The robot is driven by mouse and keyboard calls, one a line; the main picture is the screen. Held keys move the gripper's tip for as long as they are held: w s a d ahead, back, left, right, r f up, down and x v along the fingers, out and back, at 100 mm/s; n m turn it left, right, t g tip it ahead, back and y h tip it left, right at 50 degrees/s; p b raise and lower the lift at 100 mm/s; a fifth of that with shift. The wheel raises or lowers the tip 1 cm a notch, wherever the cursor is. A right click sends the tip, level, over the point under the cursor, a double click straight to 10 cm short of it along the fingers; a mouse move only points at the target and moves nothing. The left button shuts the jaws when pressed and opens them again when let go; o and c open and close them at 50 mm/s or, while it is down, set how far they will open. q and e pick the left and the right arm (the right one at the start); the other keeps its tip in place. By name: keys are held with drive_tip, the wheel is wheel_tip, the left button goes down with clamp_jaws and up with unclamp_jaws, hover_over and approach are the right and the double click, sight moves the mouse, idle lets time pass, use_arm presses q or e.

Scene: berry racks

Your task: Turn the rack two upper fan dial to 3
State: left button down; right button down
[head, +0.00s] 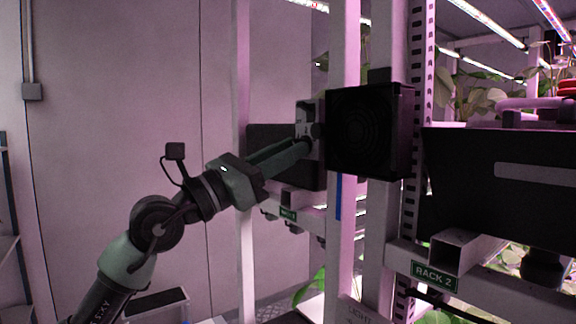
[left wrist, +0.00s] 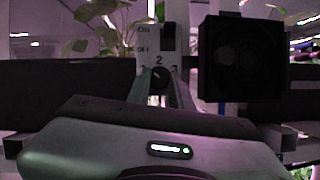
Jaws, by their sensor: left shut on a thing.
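The upper fan's black dial (left wrist: 158,77) sits low on a pale control panel (left wrist: 148,58) with ON and OFF marks and the numbers 1, 2 and 3 around the dial. The dial's pointer is too small and dark to read. In the head view the panel (head: 303,112) is on the rack post, left of the square black fan (head: 362,130). My left gripper (head: 308,139) reaches in from the left, its fingers shut on the dial and partly hiding it. The fan also shows in the left wrist view (left wrist: 245,58). My right gripper is in neither view.
A green RACK 2 sign (head: 435,277) is on the lower rail at right. Pale rack posts (head: 343,55) stand close around the panel. A black trough (head: 470,215) and plants (head: 478,92) fill the right side. The wall side at left is open.

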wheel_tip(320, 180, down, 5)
drive_tip(key=b, duration=0.4)
use_arm(q)
drive_tip(key=m+g+p, duration=0.1)
drive_tip(key=m+g, duration=0.1)
drive_tip(key=m, duration=0.4)
drive_tip(key=m+g+p, duration=0.1)
drive_tip(key=m+g, duration=0.2)
drive_tip(key=m, duration=0.3)
drive_tip(key=r+m+g+y+p, duration=0.1)
drive_tip(key=m+g+p, duration=0.1)
drive_tip(key=m, duration=0.4)
drive_tip(key=shift+w+a+r, duration=0.1)
drive_tip(key=shift+w+a, duration=0.15)
drive_tip(key=shift+w, duration=0.05)
drive_tip(key=m+p, duration=0.1)
drive_tip(key=m, duration=0.1)
drive_tip(key=m+y+p, duration=0.1)
drive_tip(key=m, duration=0.1)
drive_tip(key=shift+r+g+y+p, duration=0.1)
drive_tip(key=shift+g+y+p, duration=0.2)
drive_tip(key=shift+m+y+p, duration=0.6)
drive_tip(key=shift+m+p, duration=0.05)
drive_tip(key=shift+m, duration=0.75)
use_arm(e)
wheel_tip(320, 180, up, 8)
use_arm(q)
drive_tip(key=c, duration=1.3)
unclamp_jaws()
drive_tip(key=shift+o, duration=0.2)
